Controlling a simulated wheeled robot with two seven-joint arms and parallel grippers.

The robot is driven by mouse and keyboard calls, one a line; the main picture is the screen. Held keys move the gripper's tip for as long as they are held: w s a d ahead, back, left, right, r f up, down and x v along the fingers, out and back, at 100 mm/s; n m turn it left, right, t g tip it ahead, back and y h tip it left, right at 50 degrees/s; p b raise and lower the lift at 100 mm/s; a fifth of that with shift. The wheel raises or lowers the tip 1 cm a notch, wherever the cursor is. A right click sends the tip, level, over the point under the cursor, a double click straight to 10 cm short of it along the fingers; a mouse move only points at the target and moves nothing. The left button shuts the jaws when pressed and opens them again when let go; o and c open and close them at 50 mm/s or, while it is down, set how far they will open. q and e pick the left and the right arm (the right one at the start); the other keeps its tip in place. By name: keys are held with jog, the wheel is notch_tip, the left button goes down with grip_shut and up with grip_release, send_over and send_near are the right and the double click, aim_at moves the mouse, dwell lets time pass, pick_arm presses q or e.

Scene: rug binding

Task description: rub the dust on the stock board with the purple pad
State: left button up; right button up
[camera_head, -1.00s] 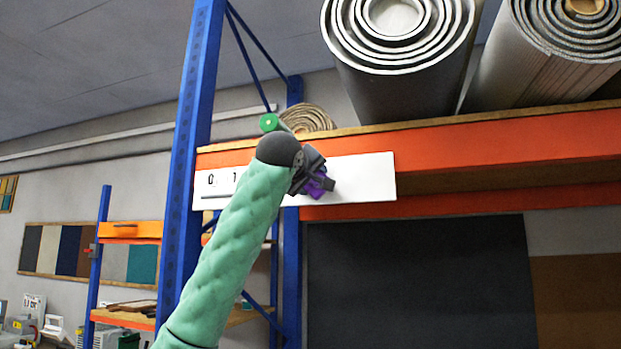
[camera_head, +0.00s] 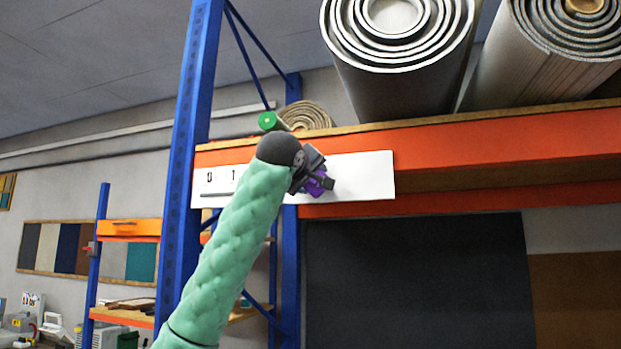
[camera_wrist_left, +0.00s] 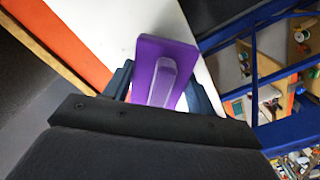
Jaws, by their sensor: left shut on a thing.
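The white stock board (camera_head: 362,178) is fixed along the orange shelf beam, with dark marks at its left end. My left gripper (camera_head: 320,184) is in front of the middle of the board, shut on the purple pad (camera_head: 318,187). In the left wrist view the purple pad (camera_wrist_left: 163,72) shows its back and pale handle between the fingers, with the white board (camera_wrist_left: 187,30) behind it. Whether the pad touches the board I cannot tell. I cannot make out the dust; my arm and gripper hide part of the board. My right gripper is not in view.
A blue upright (camera_head: 190,150) stands left of the board. Large rolls (camera_head: 400,60) lie on the shelf above the orange beam (camera_head: 450,160). A dark panel (camera_head: 420,280) is below.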

pick_arm(q)
jog(key=shift+w+d, duration=0.2)
jog(key=shift+w, duration=0.35)
dwell(0.4)
jog(key=shift+s+d, duration=0.35)
jog(key=shift+d, duration=0.55)
jog(key=shift+s+d, duration=0.3)
jog(key=shift+d, duration=0.75)
jog(key=shift+w+a, duration=0.1)
jog(key=shift+a, duration=0.1)
jog(key=shift+w+a, duration=0.35)
jog(key=shift+a, duration=0.5)
jog(key=shift+w+a, duration=0.3)
jog(key=shift+a, duration=0.55)
